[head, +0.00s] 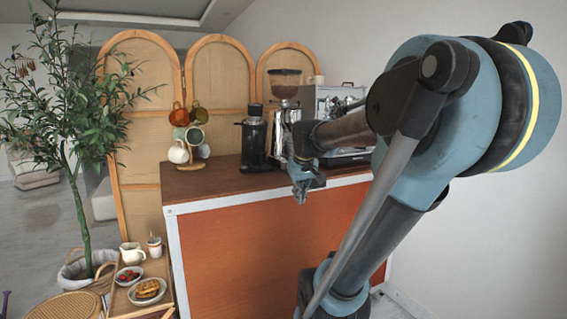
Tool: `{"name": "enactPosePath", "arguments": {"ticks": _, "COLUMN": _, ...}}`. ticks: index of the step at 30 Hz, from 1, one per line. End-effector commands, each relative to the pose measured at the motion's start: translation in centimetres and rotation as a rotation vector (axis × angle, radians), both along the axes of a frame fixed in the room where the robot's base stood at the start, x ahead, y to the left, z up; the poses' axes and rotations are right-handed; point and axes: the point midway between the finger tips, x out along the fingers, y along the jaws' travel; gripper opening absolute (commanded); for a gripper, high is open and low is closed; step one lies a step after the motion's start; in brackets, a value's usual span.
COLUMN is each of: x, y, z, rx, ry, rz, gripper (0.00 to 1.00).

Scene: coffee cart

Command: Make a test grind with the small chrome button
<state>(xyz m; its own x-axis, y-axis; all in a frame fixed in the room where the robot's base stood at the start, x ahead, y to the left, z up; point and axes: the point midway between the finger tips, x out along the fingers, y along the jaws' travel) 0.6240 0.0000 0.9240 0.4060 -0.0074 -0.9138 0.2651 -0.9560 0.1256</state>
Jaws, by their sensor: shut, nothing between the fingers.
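A chrome grinder (279,132) with a brown, see-through hopper (284,83) stands on the dark wooden counter. A slim black grinder (253,142) stands just left of it. I cannot make out the small chrome button on either machine. My gripper (301,197) is shut and empty. It points down near the counter's front edge, in front of and below the chrome grinder, apart from both grinders in the picture. My wrist hides part of the chrome grinder's right side.
A silver espresso machine (335,101) stands to the right, partly hidden by my arm. A mug tree with coloured mugs (195,135) stands at the counter's left. The counter (215,181) is bare along its front left. A low side shelf holds a pitcher (132,253) and plates.

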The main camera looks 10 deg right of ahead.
Motion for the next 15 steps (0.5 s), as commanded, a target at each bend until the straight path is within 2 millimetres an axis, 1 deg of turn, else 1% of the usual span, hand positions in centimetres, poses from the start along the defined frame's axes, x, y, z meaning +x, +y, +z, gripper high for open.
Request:
{"name": "enactPosePath", "arguments": {"ticks": 1, "x": 2.2, "y": 0.0, "z": 1.5, "rx": -0.01, "ry": -0.02, "rz": 0.023, "gripper": 0.0}}
{"name": "enactPosePath", "arguments": {"ticks": 2, "x": 3.4, "y": 0.1, "z": 2.2, "rx": -0.017, "ry": -0.032, "rz": 0.037, "gripper": 0.0}}
{"name": "enactPosePath", "arguments": {"ticks": 3, "x": 5.1, "y": 0.1, "z": 3.3, "rx": -0.027, "ry": -0.05, "rz": 0.056, "gripper": 0.0}}
{"name": "enactPosePath", "arguments": {"ticks": 5, "x": 7.5, "y": 0.2, "z": 4.7, "rx": -0.042, "ry": -0.075, "rz": 0.086, "gripper": 0.0}}
{"name": "enactPosePath", "arguments": {"ticks": 6, "x": 9.2, "y": 0.2, "z": 5.7, "rx": -0.053, "ry": -0.092, "rz": 0.105, "gripper": 0.0}}
{"name": "enactPosePath", "arguments": {"ticks": 11, "x": 16.0, "y": 0.4, "z": 9.2, "rx": -0.098, "ry": -0.159, "rz": 0.18, "gripper": 0.0}}
{"name": "enactPosePath", "arguments": {"ticks": 12, "x": 17.7, "y": 0.4, "z": 10.0, "rx": -0.111, "ry": -0.177, "rz": 0.199, "gripper": 0.0}}
{"name": "enactPosePath", "arguments": {"ticks": 14, "x": 20.2, "y": 0.5, "z": 11.2, "rx": -0.13, "ry": -0.202, "rz": 0.225, "gripper": 0.0}}
{"name": "enactPosePath", "arguments": {"ticks": 15, "x": 21.9, "y": 0.5, "z": 11.9, "rx": -0.143, "ry": -0.218, "rz": 0.244, "gripper": 0.0}}
